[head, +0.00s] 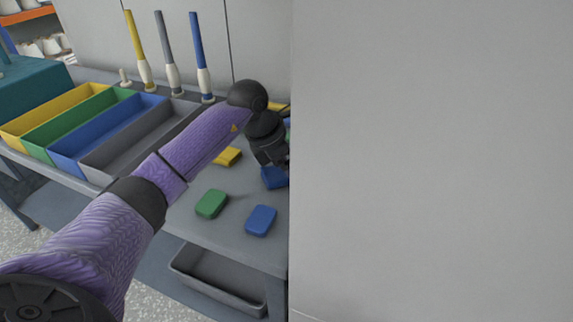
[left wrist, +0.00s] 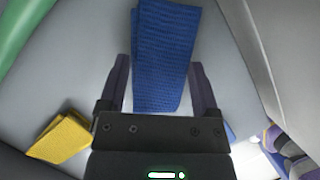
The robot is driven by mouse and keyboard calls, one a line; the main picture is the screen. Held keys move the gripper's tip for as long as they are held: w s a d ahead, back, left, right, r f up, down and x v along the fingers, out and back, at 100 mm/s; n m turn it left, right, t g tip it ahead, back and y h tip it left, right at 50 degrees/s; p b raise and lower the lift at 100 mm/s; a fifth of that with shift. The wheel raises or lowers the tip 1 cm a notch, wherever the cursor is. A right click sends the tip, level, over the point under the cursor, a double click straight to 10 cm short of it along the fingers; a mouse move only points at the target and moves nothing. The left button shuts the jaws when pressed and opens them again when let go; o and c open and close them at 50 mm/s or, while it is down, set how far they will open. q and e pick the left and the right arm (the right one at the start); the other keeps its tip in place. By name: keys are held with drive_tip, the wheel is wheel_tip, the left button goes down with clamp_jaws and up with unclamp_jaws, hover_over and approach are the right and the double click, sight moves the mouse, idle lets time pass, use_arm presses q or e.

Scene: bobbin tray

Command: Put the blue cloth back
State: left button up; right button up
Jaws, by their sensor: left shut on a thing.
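The blue cloth (left wrist: 165,60) is a folded, textured strip between the two fingers of my left gripper (left wrist: 160,88) in the left wrist view. My left gripper is shut on it. In the head view the left gripper (head: 272,160) is over the right part of the grey table (head: 235,235), partly cut off by a pale panel. A bit of the blue cloth shows below it (head: 274,179). Whether the cloth touches the table cannot be told. My right gripper is not in view.
Yellow (head: 22,126), green (head: 42,137), blue (head: 70,151) and grey (head: 100,163) bins stand left. Upright coloured rods stand behind. The pale panel (head: 430,160) hides the right half.

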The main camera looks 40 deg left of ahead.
use_arm(q)
drive_tip(key=o, duration=0.8)
drive_tip(key=shift+f, duration=0.1)
drive_tip(key=shift+c, duration=0.2)
drive_tip(key=shift+o, duration=0.7)
drive_tip(key=shift+r, duration=0.45)
drive_tip(key=p+v, duration=0.5)
drive_tip(key=v, duration=0.6)
drive_tip(key=shift+s+a, duration=0.15)
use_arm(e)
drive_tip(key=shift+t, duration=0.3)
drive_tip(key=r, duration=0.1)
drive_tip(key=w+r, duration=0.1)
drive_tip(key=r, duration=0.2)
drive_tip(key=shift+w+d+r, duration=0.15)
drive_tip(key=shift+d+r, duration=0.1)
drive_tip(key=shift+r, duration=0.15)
use_arm(q)
drive_tip(key=shift+r, duration=0.15)
